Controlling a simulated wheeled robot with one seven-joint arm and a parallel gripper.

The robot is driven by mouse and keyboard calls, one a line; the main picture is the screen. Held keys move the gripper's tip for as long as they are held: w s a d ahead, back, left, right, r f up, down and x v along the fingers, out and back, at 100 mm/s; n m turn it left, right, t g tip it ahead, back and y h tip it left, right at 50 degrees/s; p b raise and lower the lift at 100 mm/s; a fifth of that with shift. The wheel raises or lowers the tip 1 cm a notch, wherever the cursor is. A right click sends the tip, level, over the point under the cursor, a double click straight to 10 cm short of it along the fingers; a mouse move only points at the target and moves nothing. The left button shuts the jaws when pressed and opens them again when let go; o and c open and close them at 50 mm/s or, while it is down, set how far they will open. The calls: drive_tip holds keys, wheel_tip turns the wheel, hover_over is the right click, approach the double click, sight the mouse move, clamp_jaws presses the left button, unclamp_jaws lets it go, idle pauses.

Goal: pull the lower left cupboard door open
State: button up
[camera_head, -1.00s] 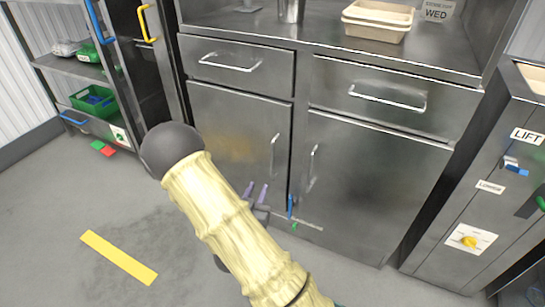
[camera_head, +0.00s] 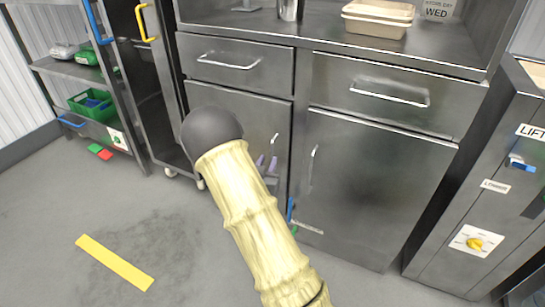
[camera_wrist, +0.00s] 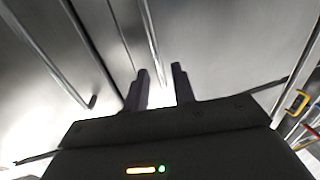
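The lower left cupboard door (camera_head: 230,122) is a grey metal panel below a drawer, and it looks shut. Its upright bar handle (camera_head: 275,150) is near the door's right edge. My gripper (camera_head: 267,161) is at the lower part of this handle, and my pale arm hides much of the door. In the wrist view my gripper (camera_wrist: 161,88) is open, its two dark fingers apart. The handle (camera_wrist: 149,40) runs down toward the gap between them. I cannot tell whether either finger touches it.
The lower right door (camera_head: 375,180) has its own handle (camera_head: 313,165) close by. Drawer handles (camera_head: 228,63) stick out above. A rack with a green bin (camera_head: 92,102) is at the left. A grey LIFT unit (camera_head: 500,180) is at the right.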

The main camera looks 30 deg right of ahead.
sight(272, 154)
drive_tip(key=b+x, duration=0.1)
drive_tip(key=x, duration=0.4)
drive_tip(key=shift+d, duration=0.2)
drive_tip(key=shift+c, duration=0.3)
clamp_jaws()
